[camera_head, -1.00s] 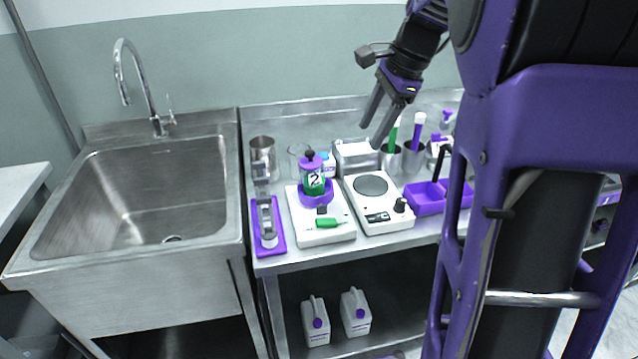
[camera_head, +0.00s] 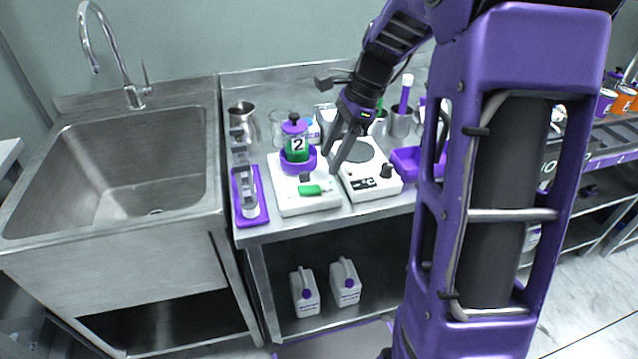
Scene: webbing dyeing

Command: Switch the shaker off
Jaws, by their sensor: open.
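The shaker (camera_head: 325,201) is a white flat box on the steel bench. A purple holder (camera_head: 284,166) on top of it carries a jar (camera_head: 297,146) with green contents, a purple lid and the label "2". A small black knob (camera_head: 304,177) and a green rocker switch (camera_head: 310,190) sit on the shaker's front part. The switch's tilt is too small to tell. My gripper (camera_head: 331,160) is open and empty, pointing down above the shaker's right side, behind and right of the switch. It appears apart from everything.
Right of the shaker stands a white hotplate-like device (camera_head: 378,189) with a round grey plate and black knob. A purple tray (camera_head: 262,216) with a metal piece lies left. Metal cups (camera_head: 400,124) and a purple bin (camera_head: 404,161) stand right. A sink (camera_head: 135,170) adjoins the bench.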

